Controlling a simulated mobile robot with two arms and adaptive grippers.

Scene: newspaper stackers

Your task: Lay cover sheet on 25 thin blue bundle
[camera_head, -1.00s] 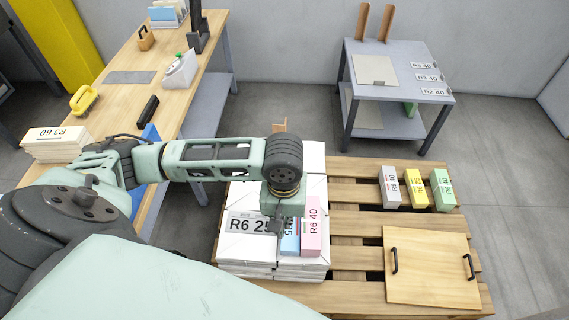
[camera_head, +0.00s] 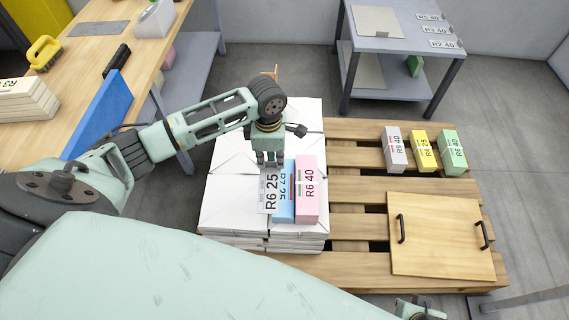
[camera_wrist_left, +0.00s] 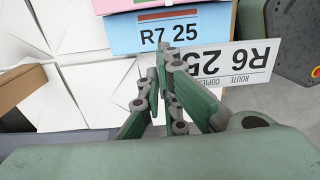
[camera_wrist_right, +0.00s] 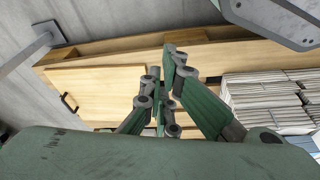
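The cover sheet, a white card printed R6 25 (camera_head: 270,192), is pinched by one edge in my left gripper (camera_head: 270,162). In the left wrist view the sheet (camera_wrist_left: 238,62) sticks out to the right of the closed fingers (camera_wrist_left: 166,62). The thin blue bundle, labelled R7 25 (camera_head: 285,207), lies just right of the sheet, which overlaps its near edge; its label (camera_wrist_left: 168,38) shows in the left wrist view. I cannot tell whether sheet and bundle touch. My right gripper (camera_wrist_right: 170,58) is shut and empty, low at the front.
A pink R6 40 bundle (camera_head: 308,190) lies against the blue one on white wrapped stacks (camera_head: 235,205). The pallet (camera_head: 360,255) also carries grey (camera_head: 395,150), yellow (camera_head: 422,150) and green (camera_head: 452,150) bundles and a handled board (camera_head: 440,235). Bare slats lie between.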

